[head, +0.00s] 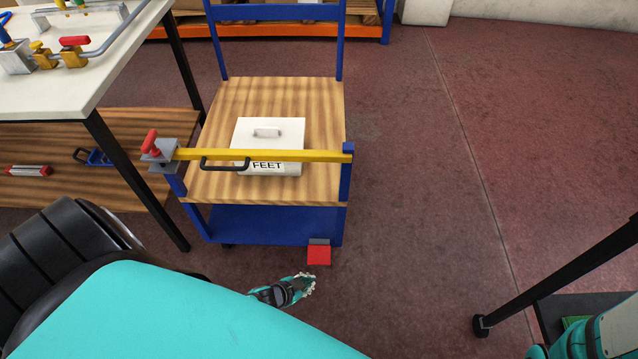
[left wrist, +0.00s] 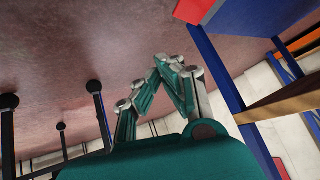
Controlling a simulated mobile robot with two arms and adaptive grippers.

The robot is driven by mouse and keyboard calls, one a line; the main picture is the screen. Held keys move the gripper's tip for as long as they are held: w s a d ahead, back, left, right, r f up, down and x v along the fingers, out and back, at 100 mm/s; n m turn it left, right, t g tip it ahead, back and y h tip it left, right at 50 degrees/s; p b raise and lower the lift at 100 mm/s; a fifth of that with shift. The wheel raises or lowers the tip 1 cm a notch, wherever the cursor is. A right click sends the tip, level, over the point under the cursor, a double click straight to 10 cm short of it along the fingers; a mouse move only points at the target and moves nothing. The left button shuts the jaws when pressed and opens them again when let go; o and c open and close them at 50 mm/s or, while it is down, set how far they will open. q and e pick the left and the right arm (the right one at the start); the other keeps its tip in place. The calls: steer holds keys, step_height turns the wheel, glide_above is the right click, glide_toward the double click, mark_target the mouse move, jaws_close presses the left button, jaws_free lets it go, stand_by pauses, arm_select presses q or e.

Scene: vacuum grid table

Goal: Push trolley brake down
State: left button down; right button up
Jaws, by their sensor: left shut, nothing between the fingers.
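The brake is a red pedal (head: 318,255) at the trolley's lower front right corner, near the floor. My left gripper (head: 305,283) is shut and empty, just in front of and slightly left of the pedal, apart from it in the picture. In the left wrist view the shut fingers (left wrist: 172,62) point over the floor, and a red piece, likely the pedal (left wrist: 193,10), shows at the top edge. My right gripper is not in view; only part of my right arm shows at lower right.
A white box marked FEET (head: 268,140) stands on the trolley's wooden shelf. A white workbench (head: 90,85) with clamps stands at left, with a lower wooden shelf. A black table leg (head: 560,270) stands at right. The floor right of the trolley is clear.

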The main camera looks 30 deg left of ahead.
arm_select(q)
steer(key=s+f+n+g+y+p, duration=0.1)
steer(key=s+g+p, duration=0.2)
steer(key=s, duration=0.8)
steer(key=shift+s+a+n+y+p, duration=0.3)
steer(key=shift+s+a+p, duration=0.05)
steer(key=shift+p, duration=0.25)
